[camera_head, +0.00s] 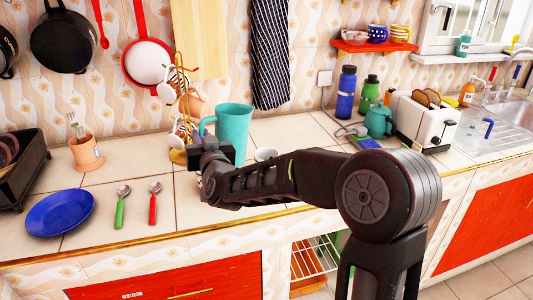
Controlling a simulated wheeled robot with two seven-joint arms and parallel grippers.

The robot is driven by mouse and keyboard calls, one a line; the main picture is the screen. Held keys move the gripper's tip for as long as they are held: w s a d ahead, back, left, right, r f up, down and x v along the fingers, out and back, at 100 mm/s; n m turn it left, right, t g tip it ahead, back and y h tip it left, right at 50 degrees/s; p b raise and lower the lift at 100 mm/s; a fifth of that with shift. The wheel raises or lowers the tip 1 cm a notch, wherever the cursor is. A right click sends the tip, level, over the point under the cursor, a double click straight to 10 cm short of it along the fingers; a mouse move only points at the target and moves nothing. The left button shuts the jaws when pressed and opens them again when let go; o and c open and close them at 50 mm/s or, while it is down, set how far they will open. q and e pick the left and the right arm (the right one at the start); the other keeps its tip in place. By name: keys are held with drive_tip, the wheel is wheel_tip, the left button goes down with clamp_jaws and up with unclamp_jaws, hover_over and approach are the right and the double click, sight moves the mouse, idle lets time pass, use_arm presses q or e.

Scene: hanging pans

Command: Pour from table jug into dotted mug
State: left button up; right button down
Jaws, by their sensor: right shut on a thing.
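A teal jug (236,131) is upright on or just above the tiled counter, left of the picture's middle. My right gripper (204,140) is at the jug's left, handle side and is shut on it; the wrist hides the lower handle and part of the base. A blue mug with light dots (377,33) sits on the small red wall shelf at the upper right, well away from the gripper. My left gripper is not in view.
A mug tree (183,85) with hanging mugs stands left of the jug. A blue plate (60,213) and two spoons lie at the left. Bottles, a teal teapot (378,122) and a toaster (421,122) stand at the right.

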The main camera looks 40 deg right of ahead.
sight(218, 124)
drive_tip(key=d+m, duration=0.1)
drive_tip(key=d+r+m, duration=0.1)
drive_tip(key=d+m, duration=0.1)
drive_tip(key=d+r+m+g, duration=0.1)
drive_tip(key=shift+s+d+r+m+y+b, duration=0.1)
drive_tip(key=shift+d+r+m+y+b, duration=0.05)
drive_tip(key=shift+r+m+y+b, duration=0.2)
drive_tip(key=shift+d+m, duration=0.3)
drive_tip(key=shift+m, duration=0.05)
drive_tip(key=shift+d+r+m+y+b, duration=0.25)
drive_tip(key=shift+d+r+m+b, duration=0.25)
drive_tip(key=shift+d+r+m, duration=0.2)
drive_tip(key=shift+s+d+r+m+b, duration=0.1)
drive_tip(key=shift+d+r+m+b, duration=0.35)
drive_tip(key=shift+m+b, duration=0.35)
drive_tip(key=shift+d+r+m+b, duration=0.1)
drive_tip(key=shift+d+m+b, duration=0.2)
drive_tip(key=shift+b, duration=0.15)
